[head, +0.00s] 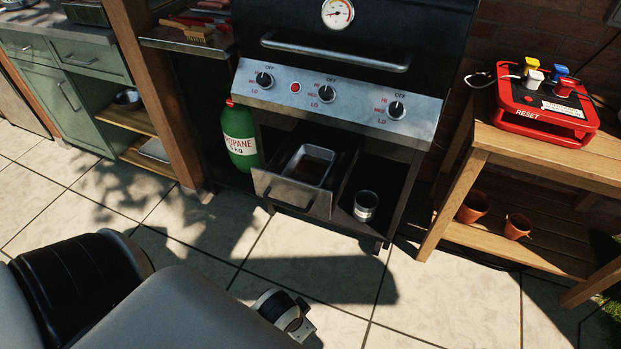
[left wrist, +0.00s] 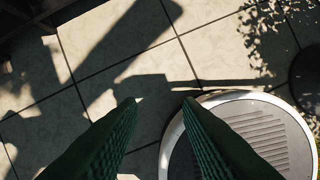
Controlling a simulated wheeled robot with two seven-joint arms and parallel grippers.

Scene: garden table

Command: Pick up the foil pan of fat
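The foil pan (head: 311,163) is a shallow, silvery rectangular tray with a darker inside. It sits in the pulled-out drawer (head: 290,194) under the grill in the head view; how much fat it holds is too small to tell. My left gripper (left wrist: 162,101) shows in the left wrist view as two dark green ridged fingers, apart with nothing between them, above the paving. In the head view only part of my left arm shows at the bottom, in front of and below the drawer, with its fingers hidden. My right gripper is in neither view.
A tin can (head: 366,205) stands in the open bay right of the drawer. A green propane bottle (head: 240,140) stands left of it. A wooden shelf table (head: 545,147) with a red reset box (head: 545,103) is at the right. The tiled floor (head: 330,260) before the grill is clear.

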